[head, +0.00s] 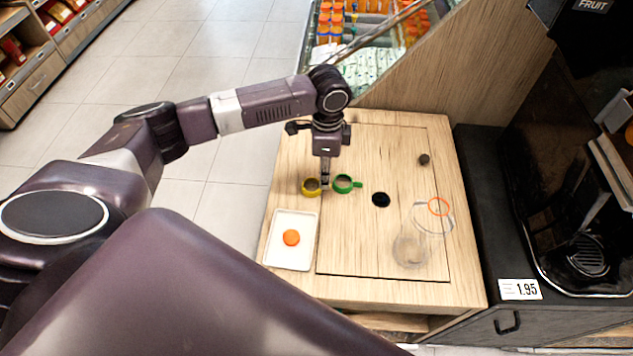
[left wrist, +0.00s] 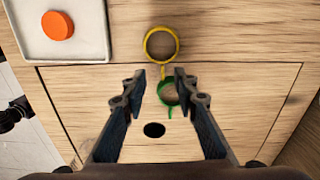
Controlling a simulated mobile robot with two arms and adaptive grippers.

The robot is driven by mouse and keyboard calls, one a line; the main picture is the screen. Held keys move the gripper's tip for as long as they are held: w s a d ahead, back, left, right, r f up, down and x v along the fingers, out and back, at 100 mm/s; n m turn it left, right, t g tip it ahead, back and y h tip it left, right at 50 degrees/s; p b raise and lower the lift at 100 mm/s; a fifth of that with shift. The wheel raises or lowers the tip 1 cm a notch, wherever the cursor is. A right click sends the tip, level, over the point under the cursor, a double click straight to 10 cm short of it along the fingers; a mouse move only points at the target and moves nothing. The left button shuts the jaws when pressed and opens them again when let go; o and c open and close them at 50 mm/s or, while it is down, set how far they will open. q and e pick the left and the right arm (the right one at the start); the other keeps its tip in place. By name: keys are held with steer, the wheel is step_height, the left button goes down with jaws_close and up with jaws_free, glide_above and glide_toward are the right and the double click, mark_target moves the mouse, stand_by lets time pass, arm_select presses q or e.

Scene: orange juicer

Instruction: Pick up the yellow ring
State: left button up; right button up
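The yellow ring (head: 304,187) lies on the wooden counter top between the white tray and a green ring (head: 343,177). It has a short handle and also shows in the left wrist view (left wrist: 148,47), just beyond my fingertips. My left gripper (head: 325,184) points down beside the yellow ring, at its right in the head view. In the left wrist view the fingers (left wrist: 160,74) are apart with nothing held between them. The green ring shows between and behind the fingers, partly covered. The exact height of the fingertips above the counter is hard to tell. My right gripper is not in view.
A white tray (head: 277,256) with an orange piece (head: 291,237) is near the front left. A clear glass vessel (head: 410,252) and an orange ring (head: 438,206) are at the right. A dark round hole (head: 381,199) and a dark knob (head: 424,159) mark the counter.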

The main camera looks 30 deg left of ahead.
arm_select(q)
steer(key=f, duration=0.4)
steer(key=shift+w, duration=0.2)
steer(key=shift+f, duration=0.25)
jaws_close()
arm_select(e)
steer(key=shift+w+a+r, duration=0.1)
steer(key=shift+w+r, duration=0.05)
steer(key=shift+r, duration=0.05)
